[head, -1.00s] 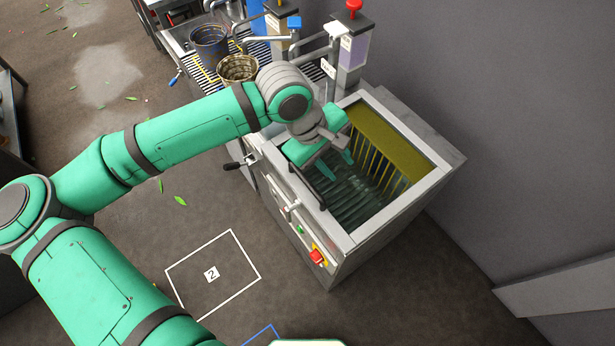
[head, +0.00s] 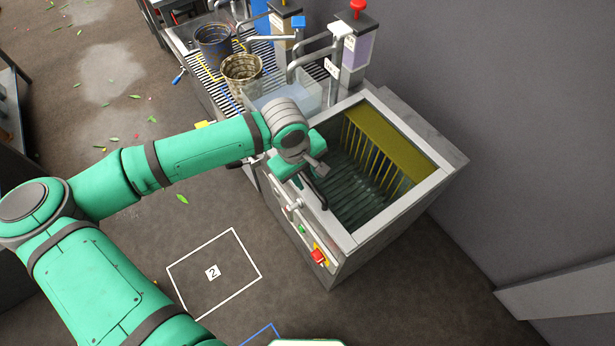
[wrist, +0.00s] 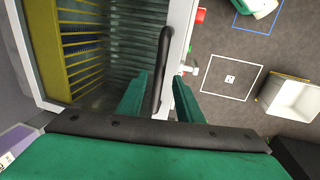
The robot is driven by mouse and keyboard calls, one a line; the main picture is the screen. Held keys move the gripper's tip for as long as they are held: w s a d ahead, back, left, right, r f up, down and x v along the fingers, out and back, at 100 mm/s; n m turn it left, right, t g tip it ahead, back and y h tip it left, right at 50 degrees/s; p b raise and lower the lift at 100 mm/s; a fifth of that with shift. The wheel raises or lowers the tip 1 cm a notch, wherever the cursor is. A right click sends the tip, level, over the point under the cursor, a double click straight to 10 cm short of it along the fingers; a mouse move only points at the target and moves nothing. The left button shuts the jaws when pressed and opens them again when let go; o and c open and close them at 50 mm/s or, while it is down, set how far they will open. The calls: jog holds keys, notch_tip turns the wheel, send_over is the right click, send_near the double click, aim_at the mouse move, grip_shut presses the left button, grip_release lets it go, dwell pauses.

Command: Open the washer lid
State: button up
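The washer (head: 350,238) is a grey metal box with a wide rim. A see-through pane, which looks like its lid (head: 365,180), lies level over the opening, with yellow slats and ribbing visible beneath. A black bar handle (wrist: 163,65) runs along the lid's front edge; part of it (head: 316,192) shows in the head view beside my gripper. My gripper (wrist: 160,80) is open, its two green fingers apart on either side of the handle in the wrist view. I cannot tell whether either finger touches it. My wrist hides part of the washer's far left corner.
A red button (head: 318,256) and a small tap-like fitting are on the washer's front. Dispensers (head: 357,45) and buckets (head: 241,72) stand behind on a slatted bench. A white bin (wrist: 293,98) sits on the floor. The floor around square 2 (head: 213,272) is clear.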

jog(key=shift+w+d+f, duration=0.1)
jog(key=shift+w+f, duration=0.05)
jog(key=shift+f, duration=0.55)
